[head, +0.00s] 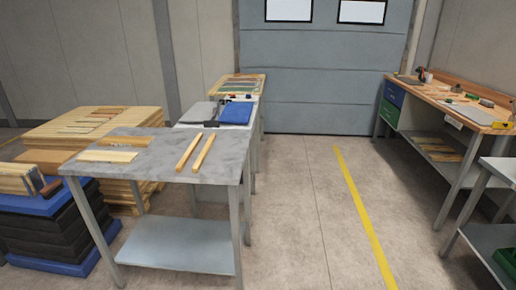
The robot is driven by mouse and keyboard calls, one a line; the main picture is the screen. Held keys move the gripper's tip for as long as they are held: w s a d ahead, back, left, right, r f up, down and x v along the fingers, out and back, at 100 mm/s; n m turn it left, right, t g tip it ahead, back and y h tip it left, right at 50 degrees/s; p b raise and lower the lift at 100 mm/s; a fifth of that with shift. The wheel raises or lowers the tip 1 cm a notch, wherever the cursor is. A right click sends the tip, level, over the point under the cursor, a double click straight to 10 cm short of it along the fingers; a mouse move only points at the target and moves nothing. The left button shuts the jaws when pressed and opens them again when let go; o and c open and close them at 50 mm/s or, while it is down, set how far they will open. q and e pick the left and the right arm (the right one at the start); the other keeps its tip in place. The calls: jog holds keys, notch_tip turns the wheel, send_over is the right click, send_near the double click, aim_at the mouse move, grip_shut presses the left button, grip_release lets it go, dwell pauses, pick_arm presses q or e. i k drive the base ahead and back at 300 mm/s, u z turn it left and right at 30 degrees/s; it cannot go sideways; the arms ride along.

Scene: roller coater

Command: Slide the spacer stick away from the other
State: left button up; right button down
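Two pale wooden spacer sticks lie on the grey top of a metal table (232,158). The left stick (189,152) and the right stick (204,153) run nearly parallel, front to back, with a narrow gap between them. Both lie flat toward the right part of the tabletop. Neither of my grippers shows in the head view, so nothing is seen touching the sticks.
Light boards (108,156) lie on the left of the same table. Stacked wood (50,132) and blue and black blocks (60,235) crowd the left. A workbench (462,108) with tools stands at right. Open floor with a yellow line (362,212) lies between.

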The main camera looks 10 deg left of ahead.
aim_at(185, 159)
jog(key=z, duration=0.3)
jog(key=i, duration=0.5)
jog(key=u, duration=0.65)
jog(key=i, duration=0.9)
jog(key=u, duration=0.8)
